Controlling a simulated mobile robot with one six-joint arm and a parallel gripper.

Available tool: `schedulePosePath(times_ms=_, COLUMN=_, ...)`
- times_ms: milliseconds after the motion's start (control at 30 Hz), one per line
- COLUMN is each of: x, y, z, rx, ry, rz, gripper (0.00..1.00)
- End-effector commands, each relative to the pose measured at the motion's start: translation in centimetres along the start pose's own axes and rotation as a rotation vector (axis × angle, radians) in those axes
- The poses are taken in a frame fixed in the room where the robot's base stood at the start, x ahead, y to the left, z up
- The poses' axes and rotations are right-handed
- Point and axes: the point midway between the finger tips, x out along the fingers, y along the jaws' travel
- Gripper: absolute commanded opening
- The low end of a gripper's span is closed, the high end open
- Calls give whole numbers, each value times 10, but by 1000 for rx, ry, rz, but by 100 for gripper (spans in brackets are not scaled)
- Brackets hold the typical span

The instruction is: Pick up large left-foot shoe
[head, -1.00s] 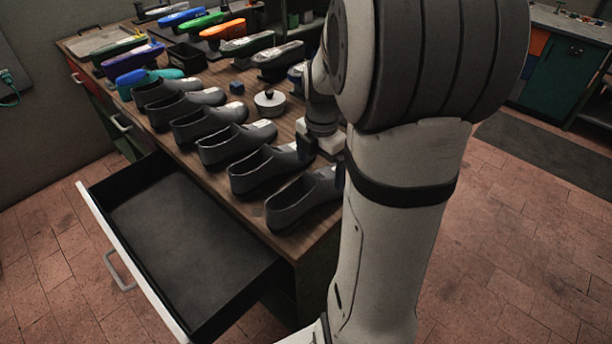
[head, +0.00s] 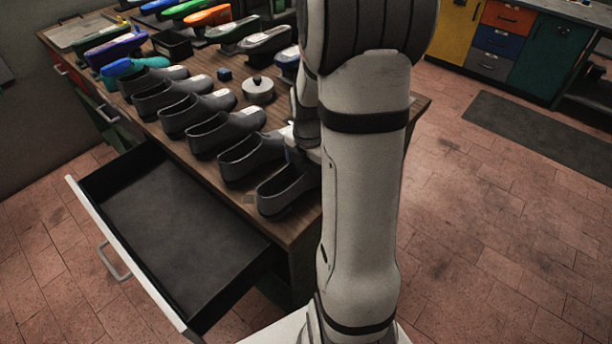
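Several dark grey shoes stand in a row along the front of the wooden workbench (head: 225,75). The nearest shoe (head: 284,190) is at the bench's near right corner, partly hidden by my arm. Beside it to the left is another shoe (head: 248,157), then a further shoe (head: 225,132). I cannot tell which one is the large left-foot shoe. My gripper (head: 304,150) is at the toe end of the two nearest shoes, mostly hidden behind my arm. Its fingers and any contact cannot be made out.
An open, empty drawer (head: 180,235) sticks out below the shoes. Coloured shoe forms (head: 208,15) line the back. Floor at right is clear around a dark mat (head: 545,135).

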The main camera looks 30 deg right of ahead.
Motion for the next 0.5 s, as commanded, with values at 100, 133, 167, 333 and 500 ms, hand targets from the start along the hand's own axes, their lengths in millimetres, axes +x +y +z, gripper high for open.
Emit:
schedulePosePath(times_ms=100, x=0, y=0, z=0, rx=0, ry=0, rz=0, gripper=91)
schedulePosePath(times_ms=133, x=0, y=0, z=0, rx=1, ry=0, rz=0, gripper=89)
schedulePosePath(times_ms=167, x=0, y=0, z=0, rx=1, ry=0, rz=0, gripper=86)
schedulePosePath(times_ms=333, x=0, y=0, z=0, rx=1, ry=0, rz=0, gripper=72)
schedulePosePath(times_ms=500, x=0, y=0, z=0, rx=1, ry=0, rz=0, gripper=58)
